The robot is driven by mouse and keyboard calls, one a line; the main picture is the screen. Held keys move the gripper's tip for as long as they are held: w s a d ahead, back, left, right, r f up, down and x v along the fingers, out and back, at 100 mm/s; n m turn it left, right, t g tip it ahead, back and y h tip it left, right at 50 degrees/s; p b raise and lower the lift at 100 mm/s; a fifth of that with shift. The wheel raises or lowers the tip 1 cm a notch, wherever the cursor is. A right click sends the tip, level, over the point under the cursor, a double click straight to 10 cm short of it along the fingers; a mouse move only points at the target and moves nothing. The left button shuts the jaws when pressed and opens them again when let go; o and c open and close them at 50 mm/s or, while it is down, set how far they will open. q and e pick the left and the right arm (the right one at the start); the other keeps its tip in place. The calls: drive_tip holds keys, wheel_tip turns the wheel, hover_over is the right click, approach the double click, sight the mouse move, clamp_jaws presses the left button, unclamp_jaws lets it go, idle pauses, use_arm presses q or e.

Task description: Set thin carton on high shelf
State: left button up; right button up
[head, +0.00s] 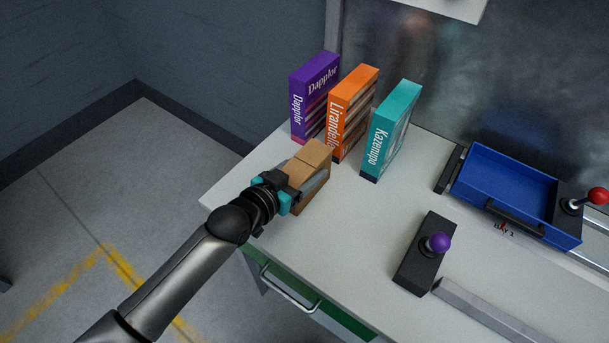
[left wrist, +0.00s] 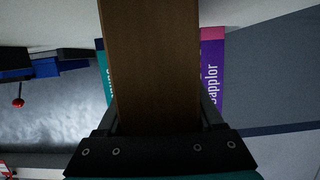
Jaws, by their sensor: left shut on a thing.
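A thin brown carton (head: 314,155) stands at the left end of the white table, in front of the coloured boxes. My left gripper (head: 303,185) is shut on it, with the fingers on its two sides. In the left wrist view the carton (left wrist: 155,65) fills the middle between the fingers of my gripper (left wrist: 160,115). I cannot tell whether the carton's base touches the table. A pale panel edge (head: 447,8) shows at the top of the head view; I cannot tell if it is the high shelf. My right gripper is not in view.
Purple (head: 315,85), orange (head: 352,105) and teal (head: 392,130) boxes stand close behind the carton. A blue tray (head: 500,185), a purple-knobbed joystick (head: 425,255) and a red-knobbed one (head: 590,200) are to the right. The table (head: 370,220) is clear between.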

use_arm(q)
clamp_jaws()
drive_tip(key=shift+r, duration=0.2)
